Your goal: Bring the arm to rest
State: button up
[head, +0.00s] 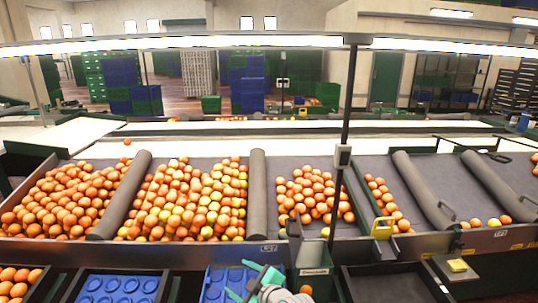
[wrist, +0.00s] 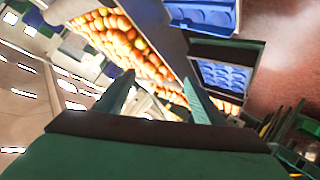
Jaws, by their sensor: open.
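My gripper (head: 255,282) shows at the bottom middle of the head view, with teal fingers over the blue moulded tray (head: 216,275). In the wrist view my gripper (wrist: 158,88) has its two fingers spread apart with nothing between them. The wrist view is tilted; it shows oranges (wrist: 125,42) in a sorting bay beyond the fingers and a blue tray (wrist: 222,75) to the right. Part of my arm is cut off by the bottom edge of the head view.
Bays of oranges (head: 188,205) lie behind the front rail, split by grey rollers (head: 257,195). A dark post (head: 345,120) rises right of my gripper. Another blue tray (head: 118,287) and an empty dark tray (head: 392,285) stand along the front. One orange (head: 305,289) sits beside my arm.

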jog(key=s+a+f+m+t+h, duration=0.1)
jog(key=s+a+f+m+t, duration=0.5)
jog(key=m, duration=0.3)
jog(key=s+d+f+m+h, duration=0.2)
jog(key=s+f+m, duration=0.1)
jog(key=s, duration=0.5)
jog(key=s+d+f+m+h, duration=0.2)
jog(key=s+d+f+h, duration=0.15)
jog(key=s, duration=0.35)
jog(key=s+d+r+h, duration=0.1)
jog(key=s+d, duration=0.3)
jog(key=s, duration=0.9)
jog(key=s+d+r+h, duration=0.1)
jog(key=s+d, duration=0.3)
jog(key=s, duration=1)
jog(key=shift+d+g, duration=0.35)
jog(key=shift+g, duration=0.05)
